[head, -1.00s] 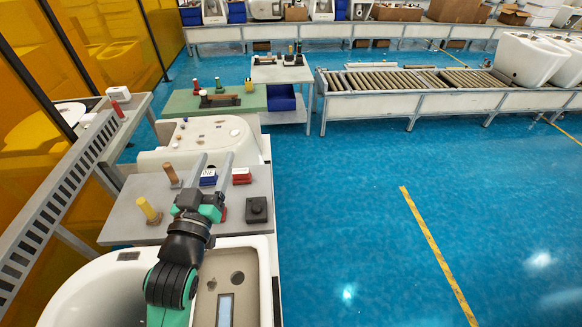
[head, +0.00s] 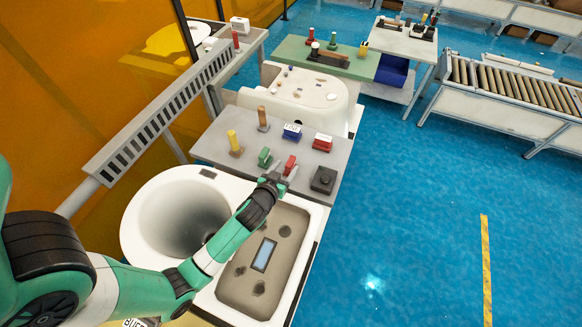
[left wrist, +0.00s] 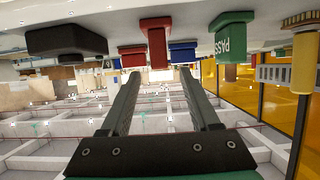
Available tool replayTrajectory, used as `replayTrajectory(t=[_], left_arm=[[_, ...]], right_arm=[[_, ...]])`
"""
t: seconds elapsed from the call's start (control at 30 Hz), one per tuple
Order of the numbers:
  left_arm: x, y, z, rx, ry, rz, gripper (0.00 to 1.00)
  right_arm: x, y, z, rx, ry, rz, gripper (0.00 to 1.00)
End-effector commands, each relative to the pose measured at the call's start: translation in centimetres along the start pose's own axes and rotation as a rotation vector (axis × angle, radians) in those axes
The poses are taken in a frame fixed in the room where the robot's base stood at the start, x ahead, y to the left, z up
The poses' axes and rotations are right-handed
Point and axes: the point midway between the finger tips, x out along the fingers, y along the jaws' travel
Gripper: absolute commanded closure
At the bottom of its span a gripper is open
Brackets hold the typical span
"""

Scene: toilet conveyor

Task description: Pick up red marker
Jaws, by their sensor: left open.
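The red marker (head: 289,165), a small upright stamp-like piece, stands on the grey tabletop (head: 222,152) near its front edge. My left gripper (head: 281,175) is open and empty, low at the near side of the red marker. In the left wrist view, which looks upside down, the red marker (left wrist: 157,42) lies ahead, lined up with the gap between the open fingers (left wrist: 158,98). I cannot tell whether the fingertips reach around it. My right gripper is not in view.
A green "PASS" stamp (head: 264,157) stands close left of the marker. A black box (head: 323,180) is to its right. Blue (head: 292,131) and red (head: 323,142) boxes sit behind. Yellow (head: 234,142) and brown (head: 263,118) handled pieces stand further left. A white toilet (head: 150,215) is in front.

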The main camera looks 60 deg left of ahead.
Motion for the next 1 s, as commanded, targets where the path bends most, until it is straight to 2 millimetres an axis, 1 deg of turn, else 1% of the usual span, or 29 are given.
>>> replayTrajectory(t=[0.07,0.13,0.3,0.4,0.63,0.67,0.7,0.77,0.9,1.0], left_arm=[[0.2,0.0,0.1,0.0,0.0,0.0,0.38],[0.9,0.0,0.2,0.0,0.0,0.0,0.38],[3.9,-0.1,0.7,-0.001,0.001,0.0,0.38],[5.0,0.0,0.6,0.0,0.0,0.001,0.38],[5.2,0.0,0.5,0.0,0.001,0.002,0.38],[5.2,0.0,0.5,0.0,0.0,0.002,0.41],[5.1,0.0,0.5,0.0,0.0,0.002,0.48],[5.1,0.0,0.5,0.0,0.0,0.002,0.59],[5.1,0.0,0.5,0.0,0.0,0.002,0.84],[5.1,0.0,0.5,0.001,0.0,0.002,1.0]], right_arm=[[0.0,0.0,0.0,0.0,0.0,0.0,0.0],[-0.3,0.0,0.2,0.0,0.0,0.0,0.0],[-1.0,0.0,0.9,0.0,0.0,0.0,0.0],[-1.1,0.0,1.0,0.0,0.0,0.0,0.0],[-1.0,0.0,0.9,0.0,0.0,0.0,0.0],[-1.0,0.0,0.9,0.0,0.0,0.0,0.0],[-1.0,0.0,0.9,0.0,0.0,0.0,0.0],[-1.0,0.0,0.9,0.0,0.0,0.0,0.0],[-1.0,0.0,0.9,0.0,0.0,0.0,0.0],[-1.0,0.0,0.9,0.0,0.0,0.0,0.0]])
